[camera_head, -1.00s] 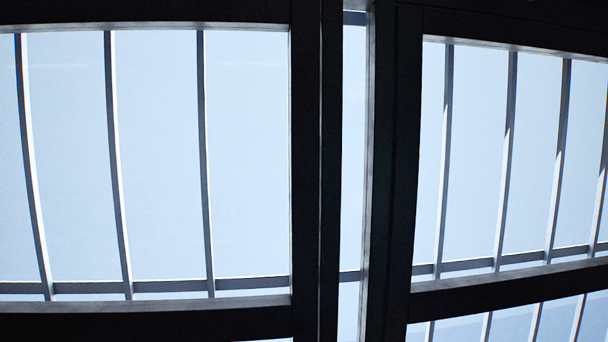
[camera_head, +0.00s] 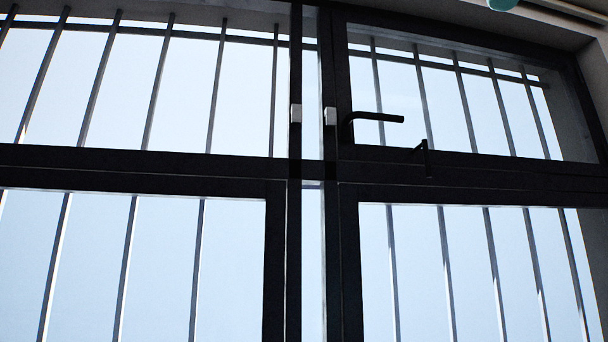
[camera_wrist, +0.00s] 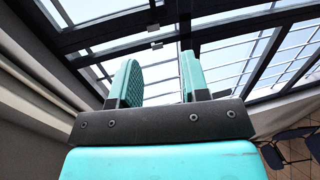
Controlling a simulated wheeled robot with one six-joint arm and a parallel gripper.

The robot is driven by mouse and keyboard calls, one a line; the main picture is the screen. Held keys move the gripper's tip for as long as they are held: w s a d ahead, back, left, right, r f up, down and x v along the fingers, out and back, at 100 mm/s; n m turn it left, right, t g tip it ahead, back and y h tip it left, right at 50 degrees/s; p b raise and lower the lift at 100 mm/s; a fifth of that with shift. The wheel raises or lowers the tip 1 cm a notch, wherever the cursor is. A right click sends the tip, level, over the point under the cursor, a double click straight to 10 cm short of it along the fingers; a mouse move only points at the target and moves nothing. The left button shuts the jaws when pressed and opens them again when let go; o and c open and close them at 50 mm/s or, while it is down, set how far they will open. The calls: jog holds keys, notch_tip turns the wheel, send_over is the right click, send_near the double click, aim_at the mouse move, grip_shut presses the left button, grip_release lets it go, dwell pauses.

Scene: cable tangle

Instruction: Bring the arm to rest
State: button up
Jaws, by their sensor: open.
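My gripper (camera_wrist: 159,66) shows in the wrist view with its two teal fingers apart and nothing between them. Its dark bracket and teal body fill the lower middle of that view. The fingers point up toward a barred window and touch nothing that I can see. In the head view only a small teal piece shows at the top right edge; I cannot tell which part it is. No cables are in view.
A dark-framed window (camera_head: 150,162) with vertical bars fills the head view, with a black handle (camera_head: 376,117) on its right pane. In the wrist view, dark furniture (camera_wrist: 290,140) stands on the floor at lower right. A pale wall (camera_wrist: 30,125) is at left.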

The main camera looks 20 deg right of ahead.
jog(key=w+a+f+m+g+y+b, duration=0.1)
jog(key=w+a+f+g+b, duration=0.15)
jog(key=w+f, duration=0.5)
jog(key=w+a+f+m+g+y+b, duration=0.1)
jog(key=w+f+g+b, duration=0.3)
jog(key=f, duration=0.6)
jog(key=w+a+f+m+g+y+b, duration=0.1)
jog(key=w+a+f+b, duration=0.2)
jog(key=f, duration=0.9)
jog(key=w+a+f+m+g+y+b, duration=0.1)
jog(key=w+a+f+b, duration=0.15)
jog(key=f, duration=1.05)
jog(key=s+a+f+m+g+b, duration=0.2)
jog(key=s+f, duration=0.3)
jog(key=f, duration=0.7)
jog(key=s+a+f+m+g+y+b, duration=0.1)
jog(key=s+f, duration=0.4)
jog(key=f, duration=0.7)
jog(key=s+a+f+m+g+b, duration=0.3)
jog(key=s+f+g+b, duration=0.1)
jog(key=f, duration=0.9)
jog(key=shift+s+y, duration=0.4)
jog(key=shift+s, duration=0.05)
jog(key=shift+d, duration=0.15)
